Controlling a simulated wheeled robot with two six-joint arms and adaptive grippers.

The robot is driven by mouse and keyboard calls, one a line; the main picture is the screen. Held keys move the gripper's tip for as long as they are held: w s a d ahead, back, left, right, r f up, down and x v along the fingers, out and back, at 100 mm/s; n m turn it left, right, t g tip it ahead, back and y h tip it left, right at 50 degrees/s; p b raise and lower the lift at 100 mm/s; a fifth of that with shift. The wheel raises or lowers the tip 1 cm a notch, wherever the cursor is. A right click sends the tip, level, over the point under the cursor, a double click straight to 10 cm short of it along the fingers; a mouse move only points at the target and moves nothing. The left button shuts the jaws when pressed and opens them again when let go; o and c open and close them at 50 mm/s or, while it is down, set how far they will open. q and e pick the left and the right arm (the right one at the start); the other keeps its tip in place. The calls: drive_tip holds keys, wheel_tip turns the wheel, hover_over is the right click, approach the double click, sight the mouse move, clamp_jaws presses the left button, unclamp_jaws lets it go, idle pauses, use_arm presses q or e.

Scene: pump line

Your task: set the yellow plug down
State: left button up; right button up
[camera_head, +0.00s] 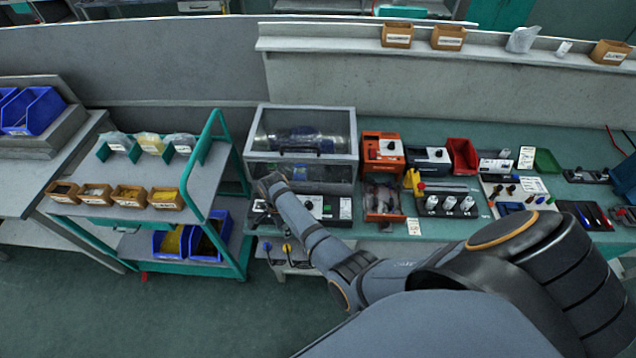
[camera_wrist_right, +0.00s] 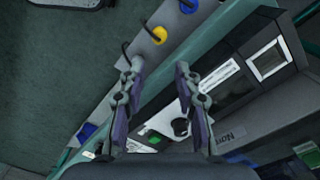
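A yellow plug (camera_head: 286,248) sits at a panel below the front edge of the bench, with a blue plug (camera_head: 268,247) to its left. In the right wrist view the yellow plug (camera_wrist_right: 159,34) shows with a dark cable, beyond the fingertips, and the blue plug (camera_wrist_right: 188,6) is at the top edge. My right gripper (camera_wrist_right: 160,66) is open, with nothing between its fingers. In the head view my right gripper (camera_head: 268,186) is at the bench's front left, above the plugs and apart from them. My left gripper is in neither view.
A clear-windowed case (camera_head: 302,110) stands behind my right gripper. A black control panel (camera_head: 328,208) lies beside my right arm. An orange unit (camera_head: 382,150) and a red bin (camera_head: 462,156) stand to the right. A green-framed cart (camera_head: 235,262) is at left. Open floor lies in front.

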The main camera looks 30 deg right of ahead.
drive_tip(key=s+d+f+n, duration=0.3)
drive_tip(key=s+f+n, duration=0.1)
drive_tip(key=s+f, duration=0.55)
drive_tip(key=s+d+f+n, duration=0.3)
drive_tip(key=s+f+n, duration=0.2)
drive_tip(key=s+f, duration=0.5)
drive_tip(key=s+d+f+n, duration=0.2)
drive_tip(key=s, duration=0.5)
drive_tip(key=s+d+f+n, duration=0.2)
drive_tip(key=s+f+n, duration=0.1)
drive_tip(key=s, duration=0.4)
drive_tip(key=s+d+f+n+t, duration=0.1)
drive_tip(key=s+d+f+n, duration=0.1)
drive_tip(key=s, duration=0.5)
drive_tip(key=shift+d+f+n+h, duration=0.35)
drive_tip(key=shift+d+n+h, duration=0.05)
drive_tip(key=shift+d+n, duration=0.2)
drive_tip(key=shift+f, duration=0.1)
wheel_tip(320, 180, down, 12)
drive_tip(key=b, duration=1.2)
drive_tip(key=shift+a, duration=0.1)
